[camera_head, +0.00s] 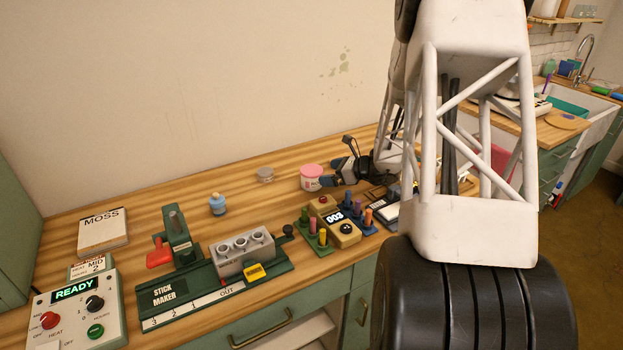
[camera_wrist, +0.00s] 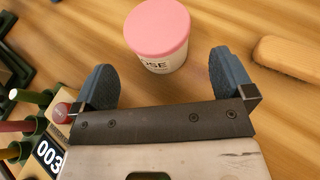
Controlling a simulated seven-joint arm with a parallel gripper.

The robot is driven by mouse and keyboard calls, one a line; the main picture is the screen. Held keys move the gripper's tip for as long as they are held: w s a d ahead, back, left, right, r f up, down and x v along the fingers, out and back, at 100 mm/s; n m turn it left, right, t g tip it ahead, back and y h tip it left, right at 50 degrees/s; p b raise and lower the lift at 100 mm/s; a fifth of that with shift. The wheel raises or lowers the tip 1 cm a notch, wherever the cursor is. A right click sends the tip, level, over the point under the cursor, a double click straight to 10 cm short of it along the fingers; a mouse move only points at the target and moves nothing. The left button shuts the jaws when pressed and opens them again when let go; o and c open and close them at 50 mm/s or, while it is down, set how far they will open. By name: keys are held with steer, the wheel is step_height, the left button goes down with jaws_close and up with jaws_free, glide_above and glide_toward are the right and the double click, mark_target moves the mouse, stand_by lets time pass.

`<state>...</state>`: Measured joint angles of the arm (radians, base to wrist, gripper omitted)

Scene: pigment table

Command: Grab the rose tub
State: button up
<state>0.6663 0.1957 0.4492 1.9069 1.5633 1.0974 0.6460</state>
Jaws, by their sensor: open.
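The rose tub (camera_head: 311,178) is a small round tub with a pink lid and a white label, standing upright on the wooden table. In the wrist view the tub (camera_wrist: 158,36) shows letters "SE" on its label and stands just ahead of the fingertips, between their lines. My gripper (camera_wrist: 160,75) is open and empty, with blue-grey finger pads on both sides. In the head view my gripper (camera_head: 338,178) is close to the tub's right side; whether it touches there I cannot tell.
A wooden block or brush (camera_wrist: 288,58) lies right of the fingers. The stick maker (camera_head: 215,270), a blue bottle (camera_head: 217,205), a glass jar (camera_head: 265,175) and a counter with coloured pegs (camera_head: 335,217) share the table. A control box (camera_head: 77,310) stands front left.

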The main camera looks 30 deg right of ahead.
mark_target(313, 175)
steer(key=shift+x, duration=0.95)
steer(key=shift+w+a+f, duration=0.1)
steer(key=shift+x, duration=2.45)
steer(key=shift+f, duration=0.1)
steer(key=c, duration=1)
steer(key=shift+r, duration=5)
